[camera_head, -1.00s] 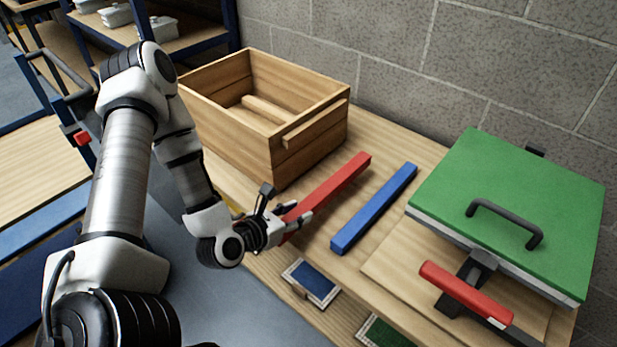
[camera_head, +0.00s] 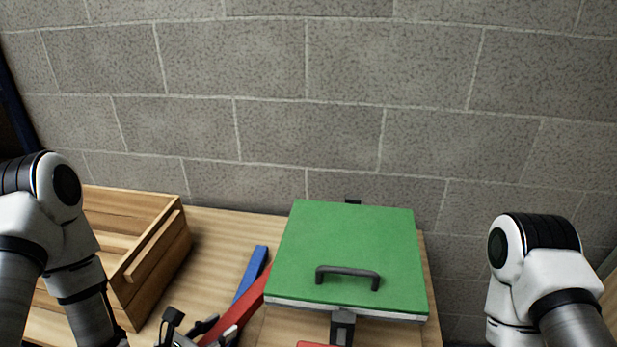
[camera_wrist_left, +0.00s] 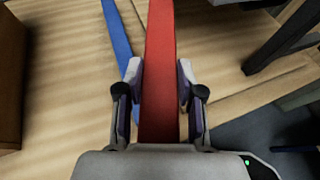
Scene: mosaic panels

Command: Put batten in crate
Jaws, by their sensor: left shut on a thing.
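My left gripper (camera_head: 200,338) is at the bottom edge of the head view, shut on a red batten (camera_head: 243,312). In the left wrist view the red batten (camera_wrist_left: 160,60) runs straight out between the two fingers (camera_wrist_left: 160,95). It passes in front of part of a blue batten (camera_head: 252,272), which lies on the table. The wooden crate (camera_head: 168,262) stands to the left, partly hidden by my left arm and cut off by the picture edge. My right arm shows at the right, but its gripper is out of view.
A green lid (camera_head: 345,240) with a dark handle (camera_head: 347,275) sits right of the battens, close to the red one in the picture. A grey block wall (camera_head: 340,100) stands behind the table. Bare tabletop (camera_head: 215,250) shows between crate and blue batten.

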